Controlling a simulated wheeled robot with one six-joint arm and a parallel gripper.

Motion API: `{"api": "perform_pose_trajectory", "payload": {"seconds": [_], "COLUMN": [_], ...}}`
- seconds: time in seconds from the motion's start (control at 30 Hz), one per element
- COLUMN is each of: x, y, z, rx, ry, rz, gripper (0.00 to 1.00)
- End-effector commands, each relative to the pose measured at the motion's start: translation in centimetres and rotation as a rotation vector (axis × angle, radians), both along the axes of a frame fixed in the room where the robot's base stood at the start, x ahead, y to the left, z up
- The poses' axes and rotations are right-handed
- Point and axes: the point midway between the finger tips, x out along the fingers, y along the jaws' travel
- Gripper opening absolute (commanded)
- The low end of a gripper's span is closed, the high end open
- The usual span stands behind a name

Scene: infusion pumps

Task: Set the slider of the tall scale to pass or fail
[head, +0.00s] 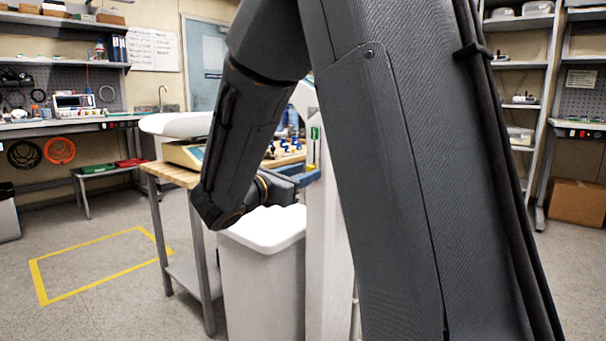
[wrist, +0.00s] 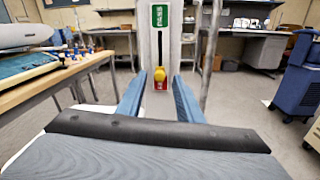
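The tall scale's white column (head: 330,235) stands right of my gripper in the head view, partly hidden by my arm. In the wrist view the column (wrist: 177,48) is straight ahead. It carries a green PASS label (wrist: 160,16) at the top and a yellow slider knob (wrist: 159,75) low down, over a red patch (wrist: 160,86). The knob also shows in the head view (head: 312,166). My gripper (head: 312,176) is close to the column at about knob height. Its blue fingers (wrist: 158,78) are apart, one on each side of the knob in the picture, with clear gaps.
A wooden-topped table (head: 172,174) with a tabletop scale (head: 184,155) and small blue-topped items (head: 285,144) is left of the column. A white bin (head: 262,265) stands below my gripper. A blue cabinet (wrist: 298,85) is at the right in the wrist view.

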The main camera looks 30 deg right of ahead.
Motion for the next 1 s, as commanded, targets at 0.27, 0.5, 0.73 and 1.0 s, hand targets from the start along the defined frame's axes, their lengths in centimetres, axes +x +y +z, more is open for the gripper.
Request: {"api": "perform_pose_trajectory", "payload": {"seconds": [0.27,0.5,0.73,1.0], "x": [-1.6,-2.8,-3.1,-3.0], "y": [3.9,6.5,6.9,6.9], "z": [0.2,0.0,0.0,0.0], "rx": [0.0,0.0,0.0,0.001], "ry": [0.002,0.001,0.001,0.001], "rz": [0.004,0.003,0.0,0.0], "gripper": [0.33,0.33,0.33,0.33]}}
